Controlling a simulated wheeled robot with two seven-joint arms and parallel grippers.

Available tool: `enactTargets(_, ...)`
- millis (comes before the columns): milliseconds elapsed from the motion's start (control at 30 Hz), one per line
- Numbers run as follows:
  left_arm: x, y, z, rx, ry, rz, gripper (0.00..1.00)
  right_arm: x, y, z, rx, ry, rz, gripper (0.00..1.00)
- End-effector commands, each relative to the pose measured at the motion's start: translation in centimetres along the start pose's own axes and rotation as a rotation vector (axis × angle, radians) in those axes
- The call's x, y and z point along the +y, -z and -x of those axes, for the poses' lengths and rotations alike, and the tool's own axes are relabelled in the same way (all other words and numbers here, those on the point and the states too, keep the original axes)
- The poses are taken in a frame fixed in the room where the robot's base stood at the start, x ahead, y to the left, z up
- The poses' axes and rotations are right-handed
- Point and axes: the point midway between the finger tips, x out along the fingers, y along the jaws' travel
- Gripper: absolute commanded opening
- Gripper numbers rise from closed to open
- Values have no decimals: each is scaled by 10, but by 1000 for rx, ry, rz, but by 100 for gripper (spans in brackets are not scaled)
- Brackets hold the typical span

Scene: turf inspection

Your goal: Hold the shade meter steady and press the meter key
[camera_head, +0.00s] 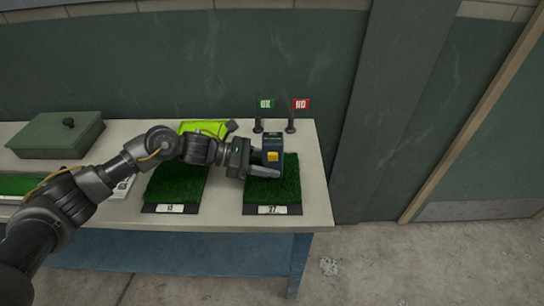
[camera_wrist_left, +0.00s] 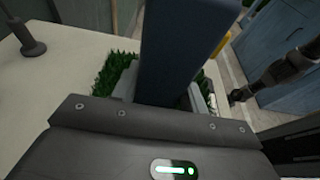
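The shade meter (camera_head: 274,141) is a dark blue upright box with a yellow key (camera_head: 272,156). It stands over the right turf tray (camera_head: 288,192), labelled 27. My left gripper (camera_head: 264,162) reaches it from the left, with the near finger low in front of it. In the left wrist view, the meter (camera_wrist_left: 178,50) rises between the fingers (camera_wrist_left: 168,92). I cannot tell whether both fingers touch it. The far finger is mostly hidden. A dark arm at the right of that view looks like my right one; its gripper (camera_wrist_left: 238,95) is too small to read.
A second turf tray (camera_head: 172,187) lies left of the meter, below a lime-green item (camera_head: 203,127). A green OK flag (camera_head: 265,105) and a red NO flag (camera_head: 301,104) stand behind. A green lidded box (camera_head: 55,137) is at the left. The table's right edge is close.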

Motion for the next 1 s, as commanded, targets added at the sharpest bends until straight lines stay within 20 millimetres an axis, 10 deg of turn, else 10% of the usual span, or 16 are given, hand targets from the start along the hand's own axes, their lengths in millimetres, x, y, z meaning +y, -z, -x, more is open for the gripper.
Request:
enactTargets(300,0,0,0,0,0,0,31,2,-2,0,-4,-2,2,1)
enactTargets(1000,0,0,0,0,0,0,31,5,-3,0,-5,-5,3,0)
